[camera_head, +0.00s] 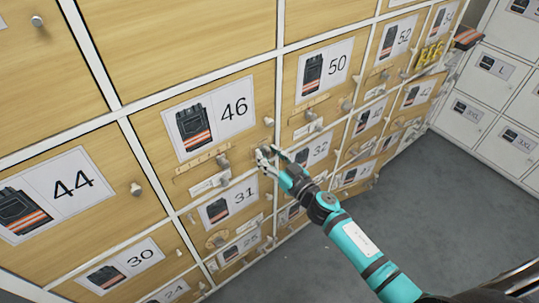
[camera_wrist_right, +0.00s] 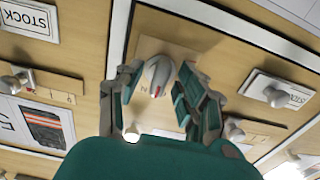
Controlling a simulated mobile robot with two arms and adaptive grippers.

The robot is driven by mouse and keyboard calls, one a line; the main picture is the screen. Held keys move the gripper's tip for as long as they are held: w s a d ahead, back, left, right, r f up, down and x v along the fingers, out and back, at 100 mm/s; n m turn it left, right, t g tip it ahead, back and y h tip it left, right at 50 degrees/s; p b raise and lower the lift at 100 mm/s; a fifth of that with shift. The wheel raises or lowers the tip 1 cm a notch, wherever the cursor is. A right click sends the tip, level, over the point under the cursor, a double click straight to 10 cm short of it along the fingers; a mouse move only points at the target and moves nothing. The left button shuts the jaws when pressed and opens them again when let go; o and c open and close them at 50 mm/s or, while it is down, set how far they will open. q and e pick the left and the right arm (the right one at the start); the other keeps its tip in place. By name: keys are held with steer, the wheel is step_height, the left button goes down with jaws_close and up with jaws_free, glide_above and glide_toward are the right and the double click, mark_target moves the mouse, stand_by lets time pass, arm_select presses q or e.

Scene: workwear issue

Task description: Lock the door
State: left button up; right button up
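A wall of wooden locker doors with numbered labels fills the head view, including door 46 (camera_head: 238,82) and door 50 (camera_head: 292,110). My right gripper (camera_head: 268,158) is at the lower right of door 46, in front of small knobs and plates. In the right wrist view, a pale oval lock knob (camera_wrist_right: 158,76) sits on a light wooden plate (camera_wrist_right: 150,46). The two fingers of my right gripper (camera_wrist_right: 158,88) stand on either side of this knob, apart from each other. I cannot tell whether they touch it. My left gripper is in neither view.
Other knobs stick out nearby, such as a round knob (camera_wrist_right: 276,96) at the right and a knob (camera_wrist_right: 22,80) at the left. White lockers (camera_head: 485,95) stand at the right. Grey floor (camera_head: 430,190) lies clear at the lower right.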

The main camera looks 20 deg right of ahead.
steer(key=shift+c, duration=0.5)
jaws_close()
steer(key=shift+n, duration=0.4)
steer(key=n, duration=0.3)
steer(key=shift+n, duration=0.3)
steer(key=n, duration=0.4)
steer(key=shift+n, duration=0.3)
steer(key=n, duration=0.4)
steer(key=shift+n+b, duration=0.3)
steer(key=shift+b, duration=0.05)
steer(key=shift+n+b, duration=0.35)
steer(key=shift+n, duration=1.75)
